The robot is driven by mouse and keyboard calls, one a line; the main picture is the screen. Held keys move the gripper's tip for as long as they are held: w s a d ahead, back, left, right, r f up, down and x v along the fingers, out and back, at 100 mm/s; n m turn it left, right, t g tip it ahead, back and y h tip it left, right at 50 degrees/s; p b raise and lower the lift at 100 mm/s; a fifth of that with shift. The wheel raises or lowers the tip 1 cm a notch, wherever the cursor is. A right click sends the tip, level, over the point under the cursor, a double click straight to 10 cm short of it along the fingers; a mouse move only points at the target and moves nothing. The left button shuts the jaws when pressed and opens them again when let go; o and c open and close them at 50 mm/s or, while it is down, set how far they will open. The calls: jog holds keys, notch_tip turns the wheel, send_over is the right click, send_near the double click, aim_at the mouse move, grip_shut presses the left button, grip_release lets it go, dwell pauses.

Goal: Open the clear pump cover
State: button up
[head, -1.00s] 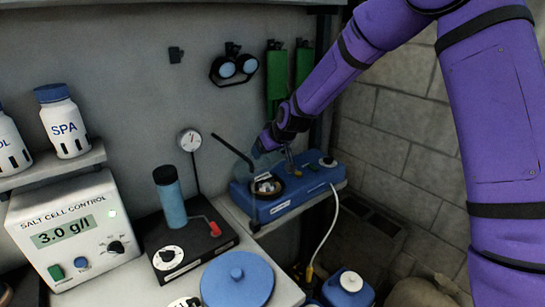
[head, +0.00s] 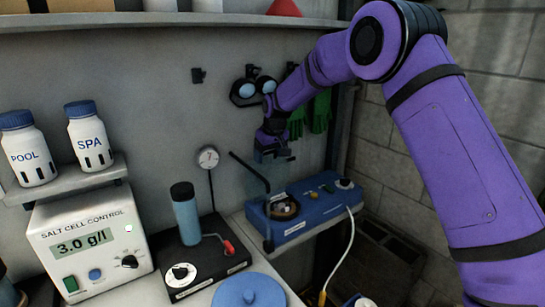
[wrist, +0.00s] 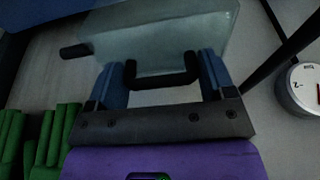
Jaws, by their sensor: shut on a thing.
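The clear cover (head: 257,182) stands raised, roughly upright, at the left end of the blue pump unit (head: 318,207). It is faint in the head view. In the wrist view the clear cover (wrist: 165,35) is a pale see-through plate with a black U-shaped handle (wrist: 160,82). My gripper (head: 275,156) is above the pump unit, shut on that handle; its two blue fingers flank it in the wrist view. The round pump opening (head: 283,208) shows uncovered, with pale pieces inside.
A thin black bent rod (head: 249,171) and a dial gauge (head: 208,157) are left of my gripper. Green gloves (head: 318,110) and goggles (head: 250,88) hang on the wall behind. A white cable (head: 340,257) runs down from the pump unit.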

jog(key=shift+w+a, duration=0.15)
jog(key=shift+a, duration=0.3)
jog(key=o, duration=1)
jog(key=shift+d, duration=0.15)
jog(key=shift+r, duration=0.25)
jog(key=v, duration=1)
jog(key=shift+r, duration=0.15)
